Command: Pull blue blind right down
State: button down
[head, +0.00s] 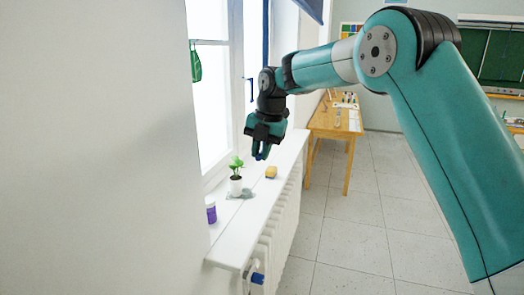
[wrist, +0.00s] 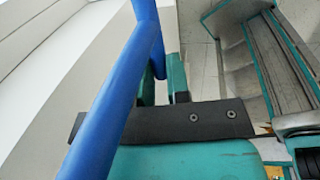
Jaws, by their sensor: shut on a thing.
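A dark blue blind (head: 310,9) shows only as its lower corner at the top of the head view, by the window. A narrow blue strip (head: 265,30) hangs along the window frame behind my arm. My gripper (head: 262,153) points down above the white sill, with a small bit of blue at its fingertips. In the wrist view, a thick blue pull piece (wrist: 112,100) runs from top to bottom past the teal fingers (wrist: 163,85). My gripper is shut on this blue piece. How it joins the blind is not visible.
The white windowsill (head: 225,247) holds a potted plant (head: 235,185), a purple jar (head: 211,212) and a yellow sponge-like block (head: 271,172). A radiator (head: 275,235) stands below the sill. A wooden table (head: 338,122) is behind. Tiled floor is clear at the right.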

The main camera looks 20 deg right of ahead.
notch_tip(320, 180, down, 39)
jog(key=b, duration=3)
jog(key=shift+f, duration=0.2)
jog(key=shift+d, duration=0.1)
jog(key=c, duration=1.1)
grip_release()
jog(key=shift+r, duration=0.1)
notch_tip(320, 180, up, 17)
jog(key=s+d, duration=0.2)
jog(key=shift+d+p, duration=0.35)
jog(key=shift+p, duration=0.1)
